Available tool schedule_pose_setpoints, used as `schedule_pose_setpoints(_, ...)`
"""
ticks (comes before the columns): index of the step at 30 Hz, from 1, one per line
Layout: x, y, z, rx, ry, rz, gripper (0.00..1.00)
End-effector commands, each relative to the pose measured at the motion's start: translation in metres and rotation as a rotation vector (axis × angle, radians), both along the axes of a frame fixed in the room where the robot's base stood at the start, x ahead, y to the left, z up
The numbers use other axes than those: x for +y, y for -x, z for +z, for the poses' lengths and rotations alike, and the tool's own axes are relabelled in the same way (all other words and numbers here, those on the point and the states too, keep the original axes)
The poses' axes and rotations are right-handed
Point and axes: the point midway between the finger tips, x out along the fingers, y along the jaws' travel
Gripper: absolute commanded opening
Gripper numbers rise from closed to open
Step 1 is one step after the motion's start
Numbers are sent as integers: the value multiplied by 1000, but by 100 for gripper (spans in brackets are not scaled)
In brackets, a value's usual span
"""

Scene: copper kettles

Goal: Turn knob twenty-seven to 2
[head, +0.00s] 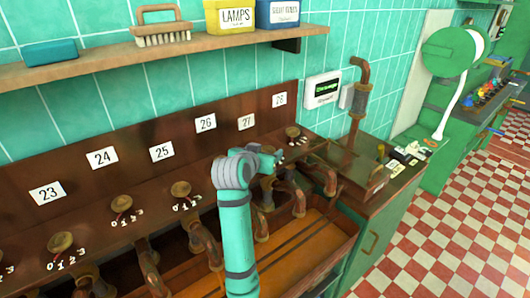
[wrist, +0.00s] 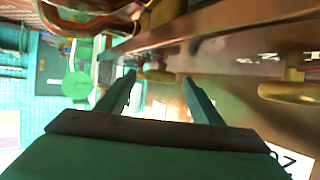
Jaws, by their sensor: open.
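The white label 27 (head: 247,122) is on the brown back panel, right of the label 26 (head: 206,124). The knob below label 27 is hidden behind my gripper (head: 272,157) in the head view, so its setting cannot be read. My gripper is low over the brown counter, in front of labels 26 and 27. In the wrist view my gripper (wrist: 160,80) has its two fingers apart. A brass knob (wrist: 158,74) shows between and beyond the fingertips; I cannot tell its number or whether they touch it.
The knob under label 28 (head: 292,132) shows just right of my gripper. The knobs of 25 (head: 180,188), 24 (head: 121,203) and 23 (head: 60,242) are to the left. Copper spouts (head: 200,237) hang along the front edge. A shelf (head: 100,62) runs above.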

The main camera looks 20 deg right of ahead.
Motion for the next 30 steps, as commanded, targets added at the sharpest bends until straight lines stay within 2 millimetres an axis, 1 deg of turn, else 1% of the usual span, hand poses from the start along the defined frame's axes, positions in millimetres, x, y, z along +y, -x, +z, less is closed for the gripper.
schedule_pose_setpoints(6, 0, 0, 0, 0, 0, 0, 60)
schedule_pose_setpoints(11, 1, 0, 0, 0, 0, 1, 22)
schedule_pose_setpoints(12, 1, 0, 0, 0, 0, 1, 19)
schedule_pose_setpoints(19, 1, 0, 0, -1, -1, 14, 19)
schedule_pose_setpoints(23, -1, 1, 0, -1, -1, 50, 19)
schedule_pose_setpoints(30, -5, 3, 0, -2, -1, 199, 19)
